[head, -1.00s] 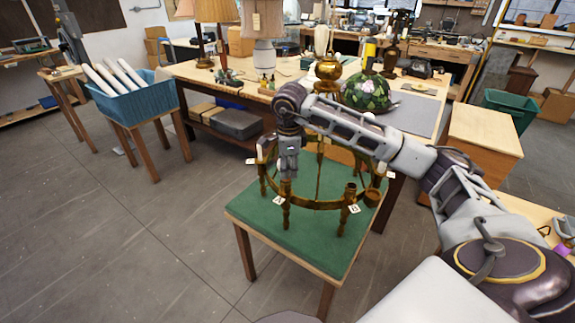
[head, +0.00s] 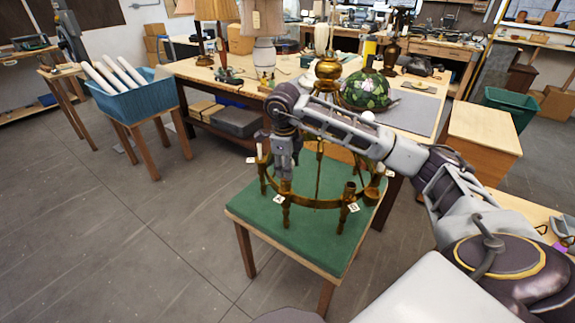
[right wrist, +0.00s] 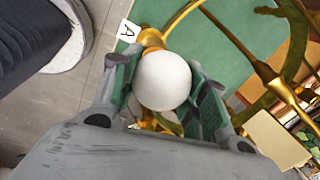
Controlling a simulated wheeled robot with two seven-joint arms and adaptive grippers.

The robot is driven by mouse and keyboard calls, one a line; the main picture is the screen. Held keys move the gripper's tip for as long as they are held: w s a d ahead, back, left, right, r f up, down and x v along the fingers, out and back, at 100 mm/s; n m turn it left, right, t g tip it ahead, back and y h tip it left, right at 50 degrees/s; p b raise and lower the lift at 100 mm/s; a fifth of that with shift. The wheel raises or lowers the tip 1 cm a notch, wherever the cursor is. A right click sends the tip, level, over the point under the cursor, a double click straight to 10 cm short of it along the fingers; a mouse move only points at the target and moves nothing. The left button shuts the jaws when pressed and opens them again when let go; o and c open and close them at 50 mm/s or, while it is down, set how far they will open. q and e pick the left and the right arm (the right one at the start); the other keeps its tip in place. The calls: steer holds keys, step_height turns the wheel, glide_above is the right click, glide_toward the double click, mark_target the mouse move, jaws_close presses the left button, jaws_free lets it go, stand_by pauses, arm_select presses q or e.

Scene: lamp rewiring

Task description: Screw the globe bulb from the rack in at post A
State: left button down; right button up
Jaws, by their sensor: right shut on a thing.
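A round white globe bulb (right wrist: 162,80) is between the fingers of my right gripper (right wrist: 165,95) in the right wrist view. The gripper is shut on it. In the head view my right gripper (head: 284,176) points down over post A, beside the white "A" tag (head: 278,199). The brass ring lamp frame (head: 318,204) stands on a green-topped table (head: 300,237). The "A" tag also shows in the right wrist view (right wrist: 127,30), next to a brass cup (right wrist: 151,38) near the bulb. The bulb's base is hidden, so I cannot tell how it sits in the socket. My left gripper is out of view.
Post B with its tag (head: 352,207) is to the right on the ring. The workbench behind holds lamps and a green stained-glass shade (head: 364,90). A blue bin (head: 135,98) with white tubes stands on a stool at left. The floor (head: 130,240) at front left is clear.

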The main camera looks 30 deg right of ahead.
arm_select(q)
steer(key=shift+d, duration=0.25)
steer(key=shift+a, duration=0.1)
